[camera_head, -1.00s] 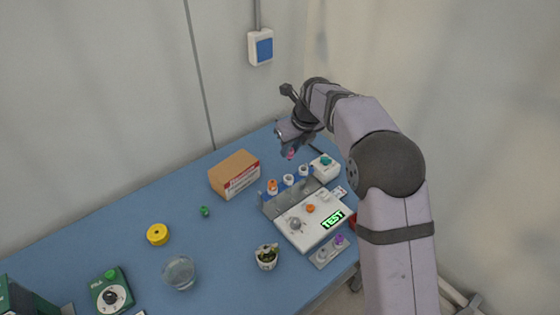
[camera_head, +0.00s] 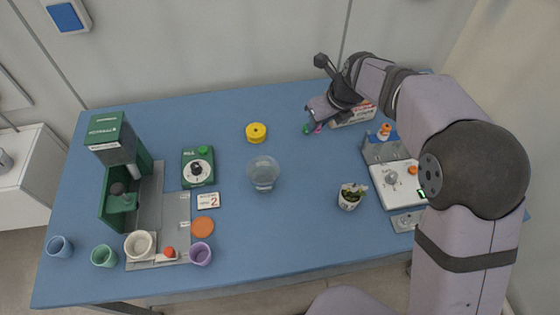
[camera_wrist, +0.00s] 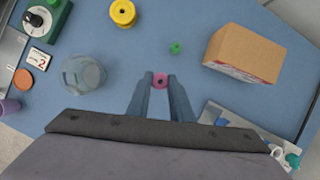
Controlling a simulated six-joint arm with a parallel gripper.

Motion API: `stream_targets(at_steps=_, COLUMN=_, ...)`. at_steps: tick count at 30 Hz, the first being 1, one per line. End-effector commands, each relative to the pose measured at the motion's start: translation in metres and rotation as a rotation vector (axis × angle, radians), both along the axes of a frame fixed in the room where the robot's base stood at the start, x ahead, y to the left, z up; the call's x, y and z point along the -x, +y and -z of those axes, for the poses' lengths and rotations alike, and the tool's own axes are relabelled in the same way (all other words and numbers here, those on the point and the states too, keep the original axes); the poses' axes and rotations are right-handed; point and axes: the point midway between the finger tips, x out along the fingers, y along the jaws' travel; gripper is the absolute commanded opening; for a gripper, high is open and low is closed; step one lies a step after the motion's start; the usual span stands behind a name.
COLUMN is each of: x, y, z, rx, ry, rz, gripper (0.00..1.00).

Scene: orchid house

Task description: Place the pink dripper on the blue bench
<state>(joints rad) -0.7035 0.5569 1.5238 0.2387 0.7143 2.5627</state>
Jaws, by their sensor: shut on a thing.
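The pink dripper (camera_wrist: 160,80) is a small round piece with a dark centre, held between the fingertips of my gripper (camera_wrist: 160,84) in the wrist view. In the head view, my gripper (camera_head: 317,118) is over the back right of the blue bench (camera_head: 300,225), and a bit of the pink dripper (camera_head: 318,129) shows below it. The gripper is shut on the dripper. In the wrist view, bare blue bench (camera_wrist: 130,60) lies around and beyond the dripper. I cannot tell the exact height above the bench.
A small green piece (camera_wrist: 176,47) and a cardboard box (camera_wrist: 246,53) lie close by. A glass jar (camera_head: 263,174), yellow spool (camera_head: 256,133), potted plant (camera_head: 351,196) and white device (camera_head: 393,183) stand around. The bench is clear between jar and plant.

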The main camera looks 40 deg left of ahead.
Motion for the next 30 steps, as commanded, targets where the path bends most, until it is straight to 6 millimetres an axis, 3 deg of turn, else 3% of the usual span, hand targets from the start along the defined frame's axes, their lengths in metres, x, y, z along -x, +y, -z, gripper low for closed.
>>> stream_targets(at_steps=3, x=0.022, y=0.001, z=0.007, rx=-0.001, ry=0.001, rz=-0.130, gripper=0.00)
stream_targets(at_steps=15, x=0.069, y=-0.004, z=0.017, rx=-0.003, ry=0.003, rz=-0.678, gripper=0.00)
stream_targets(at_steps=21, x=0.078, y=-0.005, z=0.016, rx=-0.002, ry=0.004, rz=-0.929, gripper=0.00)
stream_targets(at_steps=30, x=0.080, y=-0.006, z=0.016, rx=-0.002, ry=0.004, rz=-1.070, gripper=0.00)
